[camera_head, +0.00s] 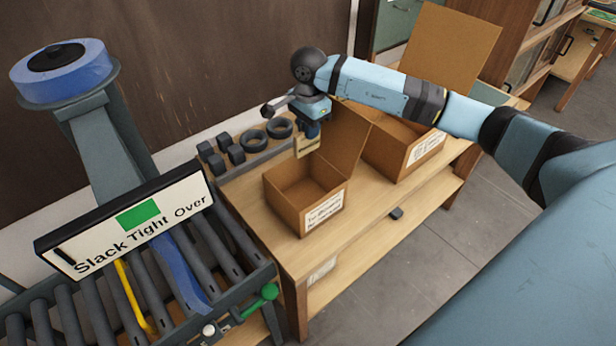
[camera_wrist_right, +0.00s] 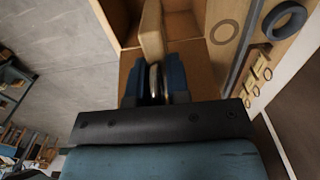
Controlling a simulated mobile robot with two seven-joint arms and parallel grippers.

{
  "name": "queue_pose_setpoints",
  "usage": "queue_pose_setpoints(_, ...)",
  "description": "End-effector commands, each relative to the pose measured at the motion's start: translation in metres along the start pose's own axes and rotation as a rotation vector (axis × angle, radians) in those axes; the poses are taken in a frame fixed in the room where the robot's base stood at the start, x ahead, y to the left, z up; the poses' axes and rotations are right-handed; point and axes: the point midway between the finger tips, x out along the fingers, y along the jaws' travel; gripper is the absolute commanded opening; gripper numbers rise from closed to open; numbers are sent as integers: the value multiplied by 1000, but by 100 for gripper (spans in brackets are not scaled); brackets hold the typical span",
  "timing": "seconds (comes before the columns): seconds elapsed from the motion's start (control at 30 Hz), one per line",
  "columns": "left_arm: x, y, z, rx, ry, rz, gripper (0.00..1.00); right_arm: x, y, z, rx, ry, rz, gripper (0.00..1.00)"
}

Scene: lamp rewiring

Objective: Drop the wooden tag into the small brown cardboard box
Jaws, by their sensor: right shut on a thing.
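The wooden tag (camera_head: 307,145) is a small pale block held by my right gripper (camera_head: 312,128), which is shut on it. In the right wrist view the tag (camera_wrist_right: 152,35) sticks out from between the fingers (camera_wrist_right: 155,82). The small brown cardboard box (camera_head: 295,206) stands open on the wooden table, with a white label on its front and its lid flap raised at the right. In the head view the tag hangs over or behind the box's back edge; I cannot tell the exact height. My left gripper is not in view.
A larger open cardboard box (camera_head: 396,160) stands right behind the small one. Black rings and blocks (camera_head: 254,140) sit on a rack at the table's back. A roller conveyor with a "Slack Tight Over" sign (camera_head: 130,222) stands at left.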

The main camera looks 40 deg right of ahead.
Motion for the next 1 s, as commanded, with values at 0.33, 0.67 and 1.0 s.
queue_pose_setpoints(0.33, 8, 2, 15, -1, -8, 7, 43, 42, 0, 1, -1, -2, 2, 0)
queue_pose_setpoints(0.67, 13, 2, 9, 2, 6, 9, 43, 54, 0, 0, -1, 0, 0, 0)
queue_pose_setpoints(1.0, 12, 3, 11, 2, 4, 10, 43, 54, 0, 0, -1, 0, 0, 46)
